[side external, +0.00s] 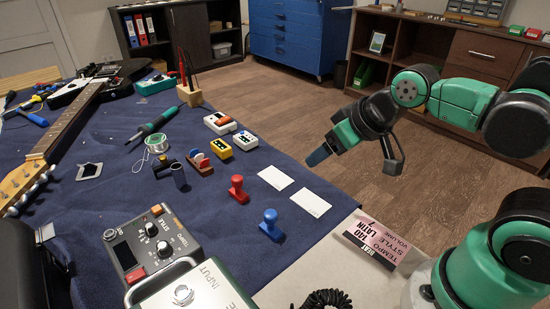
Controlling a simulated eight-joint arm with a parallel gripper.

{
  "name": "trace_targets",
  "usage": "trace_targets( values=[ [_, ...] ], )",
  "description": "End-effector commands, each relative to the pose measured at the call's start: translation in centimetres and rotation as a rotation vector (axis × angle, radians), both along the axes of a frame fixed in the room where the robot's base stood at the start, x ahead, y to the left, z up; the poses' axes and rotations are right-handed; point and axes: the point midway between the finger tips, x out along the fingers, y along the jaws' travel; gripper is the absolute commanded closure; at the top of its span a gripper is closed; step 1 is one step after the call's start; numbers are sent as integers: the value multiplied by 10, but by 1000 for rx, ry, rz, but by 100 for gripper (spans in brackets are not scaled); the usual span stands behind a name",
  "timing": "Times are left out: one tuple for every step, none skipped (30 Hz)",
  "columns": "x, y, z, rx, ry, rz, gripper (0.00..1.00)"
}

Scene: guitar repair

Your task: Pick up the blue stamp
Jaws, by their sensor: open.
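The blue stamp (270,225) stands upright on the dark blue cloth near its right edge. A red stamp (238,189) stands upright just behind it and to the left. My gripper (352,155) is in the air, up and to the right of the blue stamp and well apart from it. Its jaws are open, with nothing seen between them.
Two white cards (311,203) lie right of the stamps. A pedal box (150,247) and a larger box (195,291) are at the front. A pink label card (376,241) lies on the bare table edge. Small pedals (221,123) and a guitar (60,130) lie further back.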

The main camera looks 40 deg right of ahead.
Motion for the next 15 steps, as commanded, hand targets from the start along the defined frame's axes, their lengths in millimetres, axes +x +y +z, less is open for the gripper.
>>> trace_targets(
  values=[
    [1, 2, -1, -2, 8, 13, 33],
    [2, 5, -1, -5, 16, 27, 33],
    [4, 9, -3, -8, 33, 53, 33],
    [6, 13, -4, -13, 50, 79, 33],
    [8, 17, -6, -19, 69, 109, 33],
    [10, 25, -10, -28, 97, 156, 33],
    [13, 30, -13, -36, 120, 194, 33],
    [14, 37, -16, -43, 144, 234, 33],
    [16, 45, -21, -51, 174, 285, 33],
    [17, 51, -25, -58, 197, 324, 33],
    [18, 56, -29, -65, 218, 361, 33],
    [19, 63, -34, -74, 244, 408, 33],
    [20, 68, -38, -79, 261, 439, 33],
    [20, 73, -41, -84, 277, 468, 33],
    [20, 78, -45, -88, 295, 502, 33]
  ],
)
